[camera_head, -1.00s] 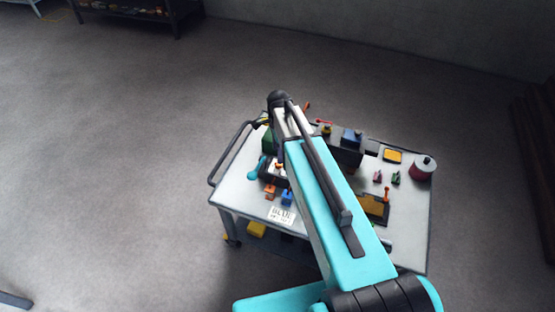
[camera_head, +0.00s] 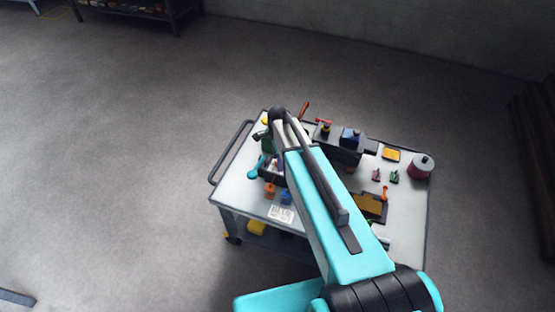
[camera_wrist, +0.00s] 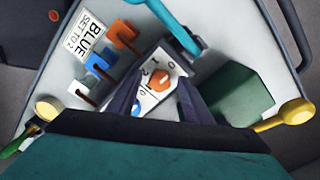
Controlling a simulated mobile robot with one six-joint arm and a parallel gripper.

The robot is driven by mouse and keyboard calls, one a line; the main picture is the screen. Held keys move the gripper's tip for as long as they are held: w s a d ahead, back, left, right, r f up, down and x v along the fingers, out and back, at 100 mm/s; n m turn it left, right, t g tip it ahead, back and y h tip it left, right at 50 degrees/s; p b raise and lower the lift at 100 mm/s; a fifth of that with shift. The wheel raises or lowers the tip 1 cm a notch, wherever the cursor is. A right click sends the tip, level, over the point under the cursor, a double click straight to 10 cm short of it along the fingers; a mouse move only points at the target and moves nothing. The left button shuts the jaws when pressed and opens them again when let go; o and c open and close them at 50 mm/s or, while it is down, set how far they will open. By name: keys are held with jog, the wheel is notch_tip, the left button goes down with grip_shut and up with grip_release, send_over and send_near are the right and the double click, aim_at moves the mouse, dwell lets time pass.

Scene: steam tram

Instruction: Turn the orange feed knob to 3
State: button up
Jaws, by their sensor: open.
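The orange feed knob (camera_wrist: 160,80) sits on a white dial plate (camera_wrist: 172,66) with printed numbers, of which 0, 1 and 2 can be made out in the wrist view. I cannot clearly tell which number the knob points to. Below it on the same panel is a blue knob (camera_wrist: 136,108), partly covered by my left finger. My gripper (camera_wrist: 157,92) is open, its dark fingers on either side of the orange knob in the picture. Whether they touch it I cannot tell. In the head view my arm hides most of the panel.
A card reading "BLUE SET TO 2" (camera_wrist: 84,40) lies beside an orange block (camera_wrist: 122,34) and a blue block (camera_wrist: 97,63). A teal handle (camera_wrist: 176,25) and a green box (camera_wrist: 237,94) flank the panel. The trolley (camera_head: 238,188) also carries a red-and-grey drum (camera_head: 420,168).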

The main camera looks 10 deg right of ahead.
jog(key=shift+c, duration=0.5)
jog(key=c, duration=1)
jog(key=shift+o, duration=0.2)
